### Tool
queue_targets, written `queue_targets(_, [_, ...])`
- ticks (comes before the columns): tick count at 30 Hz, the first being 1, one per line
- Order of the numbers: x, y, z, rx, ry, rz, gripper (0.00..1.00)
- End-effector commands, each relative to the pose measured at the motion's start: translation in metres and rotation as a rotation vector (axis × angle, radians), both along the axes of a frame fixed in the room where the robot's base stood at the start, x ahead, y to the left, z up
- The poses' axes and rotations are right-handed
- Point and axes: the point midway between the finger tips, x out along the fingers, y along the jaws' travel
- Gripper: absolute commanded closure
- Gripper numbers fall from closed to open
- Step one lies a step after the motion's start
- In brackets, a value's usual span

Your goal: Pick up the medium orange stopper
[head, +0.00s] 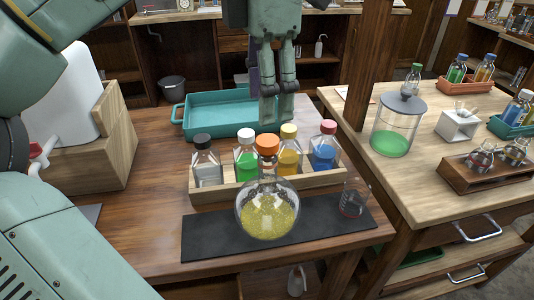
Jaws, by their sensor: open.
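The orange stopper (267,144) sits in the neck of a round-bottomed glass flask (268,212) holding yellow material. The flask stands on a dark mat (333,224) near the front of the wooden bench. My gripper (278,119) points down above and behind the stopper in the head view, apart from it. It is open and nothing shows between its fingers. The teal tray is partly hidden behind it.
A wooden rack (218,188) with several capped bottles stands just behind the flask. A small glass beaker (352,202) is to its right. A teal tray (205,128) lies farther back. A wooden post (369,60) rises at right.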

Motion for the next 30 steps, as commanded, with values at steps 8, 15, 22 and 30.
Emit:
queue_targets(8, [-0.001,-0.001,-0.036,-0.004,0.001,-0.003,0.47])
queue_targets(15, [-0.007,-0.003,-0.068,-0.004,0.002,-0.004,0.47])
queue_targets(22, [-0.006,-0.003,-0.082,-0.003,0.000,-0.001,0.47])
queue_targets(30, [-0.006,-0.003,-0.082,-0.003,0.000,-0.001,0.55])
